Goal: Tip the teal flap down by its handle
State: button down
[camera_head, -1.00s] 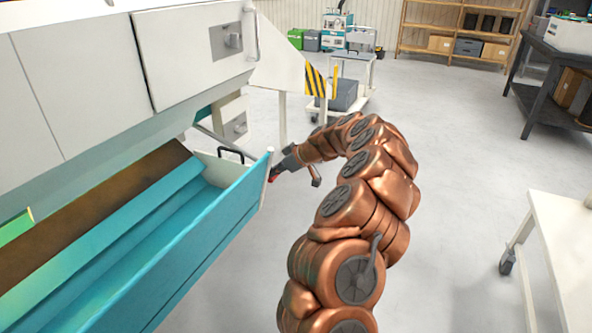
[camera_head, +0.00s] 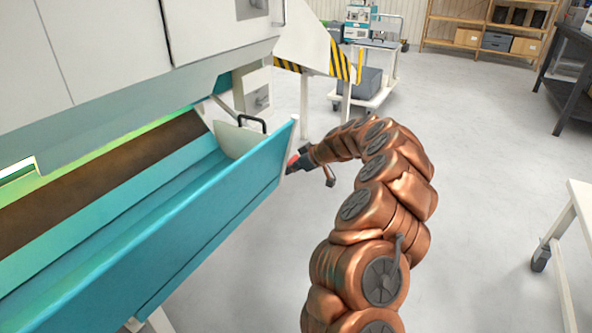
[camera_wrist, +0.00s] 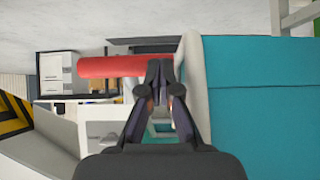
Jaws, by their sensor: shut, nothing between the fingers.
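The teal flap (camera_head: 215,210) is a long panel along the front of the white machine. It stands tilted outward, with a trough open behind it, and has a pale end edge. In the wrist view the flap (camera_wrist: 262,120) fills the right side. A red bar, seemingly its handle (camera_wrist: 105,67), sticks out leftward past the pale edge; only a red bit (camera_head: 291,159) shows in the head view. My gripper (camera_head: 297,160) is at the flap's near right end. In the wrist view my gripper (camera_wrist: 160,66) has its fingertips together, overlapping the red bar; contact is unclear.
A black bail handle (camera_head: 252,122) sits on the pale end plate inside the trough. A striped yellow-black guard (camera_head: 340,64) and a cart (camera_head: 368,90) stand behind. A white table (camera_head: 575,215) is at right. The floor between is clear.

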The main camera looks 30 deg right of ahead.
jog(key=shift+w+a+f, duration=0.1)
jog(key=shift+w+a, duration=0.1)
jog(key=shift+a, duration=0.55)
jog(key=shift+d, duration=0.1)
jog(key=s+d+r+p, duration=0.2)
jog(key=s+d+r, duration=0.2)
jog(key=s+d, duration=0.3)
jog(key=shift+s, duration=1.4)
